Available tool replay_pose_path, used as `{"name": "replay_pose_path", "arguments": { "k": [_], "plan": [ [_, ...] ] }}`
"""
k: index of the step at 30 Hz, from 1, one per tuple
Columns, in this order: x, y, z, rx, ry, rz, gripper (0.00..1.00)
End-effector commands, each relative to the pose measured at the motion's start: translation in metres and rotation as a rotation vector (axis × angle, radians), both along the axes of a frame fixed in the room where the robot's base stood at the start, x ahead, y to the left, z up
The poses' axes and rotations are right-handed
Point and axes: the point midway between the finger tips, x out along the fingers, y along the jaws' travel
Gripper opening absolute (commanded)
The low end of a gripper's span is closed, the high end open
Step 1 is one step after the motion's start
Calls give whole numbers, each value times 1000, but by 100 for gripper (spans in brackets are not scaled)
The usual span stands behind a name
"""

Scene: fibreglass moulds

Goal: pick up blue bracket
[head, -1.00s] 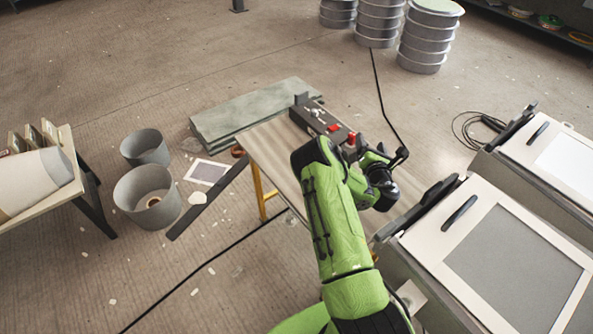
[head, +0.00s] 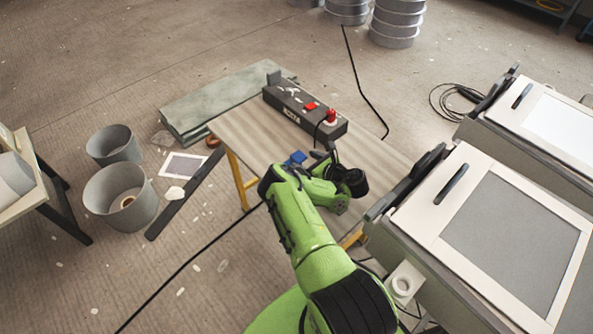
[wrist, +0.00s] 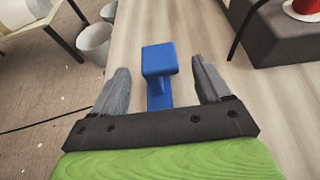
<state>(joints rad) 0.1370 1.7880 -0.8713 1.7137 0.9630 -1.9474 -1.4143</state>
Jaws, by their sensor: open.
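The blue bracket (head: 295,158) stands on the wooden bench top (head: 240,138), just beyond my arm's end in the head view, partly hidden by it. In the wrist view the blue bracket (wrist: 159,62) shows a block-like top with a narrower part below. My gripper (wrist: 163,80) is open, with one grey finger on each side of the bracket and visible gaps on both sides. The bracket's lower end is hidden behind the gripper's palm.
A dark box (head: 300,108) with red parts stands at the bench's far side. Grey buckets (head: 133,198) and a green-grey slab (head: 215,98) lie left of and behind the bench.

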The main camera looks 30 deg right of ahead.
Motion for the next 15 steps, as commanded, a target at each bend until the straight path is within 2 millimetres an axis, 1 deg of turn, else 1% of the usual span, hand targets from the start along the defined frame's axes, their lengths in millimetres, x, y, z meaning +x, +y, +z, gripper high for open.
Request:
{"name": "replay_pose_path", "arguments": {
  "k": [1,3,6,10,11,15],
  "plan": [
    [9,3,-7,-3,3,7,77],
    [16,3,-8,-1,2,4,77],
    [20,3,-7,0,0,0,77],
    [20,3,-6,1,0,-1,77],
    [19,3,-6,1,0,-1,75],
    [19,3,-6,1,0,-1,54]
  ]
}}
